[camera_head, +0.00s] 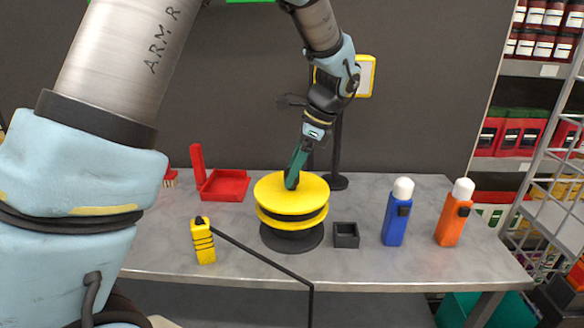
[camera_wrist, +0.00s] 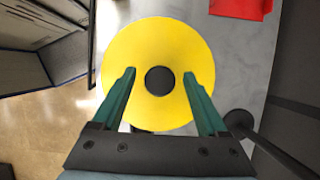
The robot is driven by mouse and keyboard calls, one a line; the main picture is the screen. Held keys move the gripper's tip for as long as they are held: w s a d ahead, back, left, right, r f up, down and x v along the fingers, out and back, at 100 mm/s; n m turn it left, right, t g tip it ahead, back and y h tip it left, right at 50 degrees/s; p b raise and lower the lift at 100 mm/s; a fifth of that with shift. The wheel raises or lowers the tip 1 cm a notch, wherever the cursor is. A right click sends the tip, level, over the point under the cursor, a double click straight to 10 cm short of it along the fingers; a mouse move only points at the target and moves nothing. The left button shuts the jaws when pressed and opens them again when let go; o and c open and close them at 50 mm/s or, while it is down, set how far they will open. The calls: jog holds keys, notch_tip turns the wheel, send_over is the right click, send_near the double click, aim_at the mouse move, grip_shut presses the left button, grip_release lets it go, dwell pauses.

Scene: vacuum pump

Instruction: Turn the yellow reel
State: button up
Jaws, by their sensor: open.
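The yellow reel (camera_head: 273,194) stands flat on a black round base (camera_head: 292,239) in the middle of the grey table. In the wrist view I look down on the reel's yellow top disc (camera_wrist: 157,45), which has a dark round centre (camera_wrist: 158,80). My gripper (camera_head: 291,183) is over the top of the reel. In the wrist view my gripper (camera_wrist: 160,75) has its two green fingers spread wide, one on each side of the dark centre. Nothing is between them. I cannot tell whether the fingertips touch the disc.
On the table (camera_head: 365,265) are a red tray (camera_head: 225,185), a yellow device (camera_head: 203,242) with a dark cable, a small black box (camera_head: 346,235), a blue bottle (camera_head: 396,222) and an orange bottle (camera_head: 453,222). A dark stand (camera_head: 337,150) rises behind the reel. Shelves stand at the right.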

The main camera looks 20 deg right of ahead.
jog(key=shift+w+a+f, duration=0.1)
jog(key=shift+a+f, duration=0.05)
jog(key=shift+f, duration=0.2)
jog(key=shift+c, duration=0.3)
grip_shut()
dwell(0.9)
